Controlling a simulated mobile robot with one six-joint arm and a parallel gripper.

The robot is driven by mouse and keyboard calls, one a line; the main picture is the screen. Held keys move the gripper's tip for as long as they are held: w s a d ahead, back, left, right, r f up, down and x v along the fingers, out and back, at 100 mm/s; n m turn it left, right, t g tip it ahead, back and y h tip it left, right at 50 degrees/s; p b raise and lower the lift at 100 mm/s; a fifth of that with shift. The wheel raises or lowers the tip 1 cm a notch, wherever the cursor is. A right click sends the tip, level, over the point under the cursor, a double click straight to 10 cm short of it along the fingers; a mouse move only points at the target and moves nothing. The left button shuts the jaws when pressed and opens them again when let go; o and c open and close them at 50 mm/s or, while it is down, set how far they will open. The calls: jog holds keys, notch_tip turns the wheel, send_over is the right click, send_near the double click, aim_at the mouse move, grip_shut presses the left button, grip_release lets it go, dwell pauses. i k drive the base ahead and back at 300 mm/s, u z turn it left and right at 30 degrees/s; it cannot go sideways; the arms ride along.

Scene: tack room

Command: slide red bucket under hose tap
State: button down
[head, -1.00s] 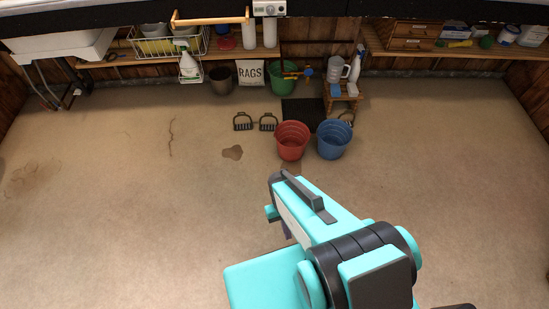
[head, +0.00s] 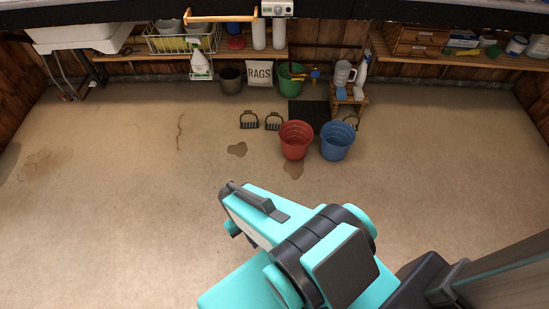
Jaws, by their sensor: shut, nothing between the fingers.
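The red bucket (head: 296,140) stands upright on the floor, just left of the blue bucket (head: 337,141). A small yellow and blue fitting, which looks like the hose tap (head: 314,75), shows at the back beside the green bucket (head: 290,78). The red bucket is in front of it and not under it. My gripper (head: 229,190) is shut and empty, on the near side of the red bucket and to its left, apart from it.
A dark mat (head: 305,114) lies behind the red bucket. A small wooden stool (head: 349,99) with bottles and a jug stands right of the mat. Black stirrup-like irons (head: 249,120) lie at left. Open floor spreads left and right.

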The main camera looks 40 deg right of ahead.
aim_at(296, 136)
jog(key=u, duration=0.25)
jog(key=k, duration=0.25)
jog(key=u, duration=2.6)
jog(key=k, duration=2.5)
jog(key=z, duration=0.05)
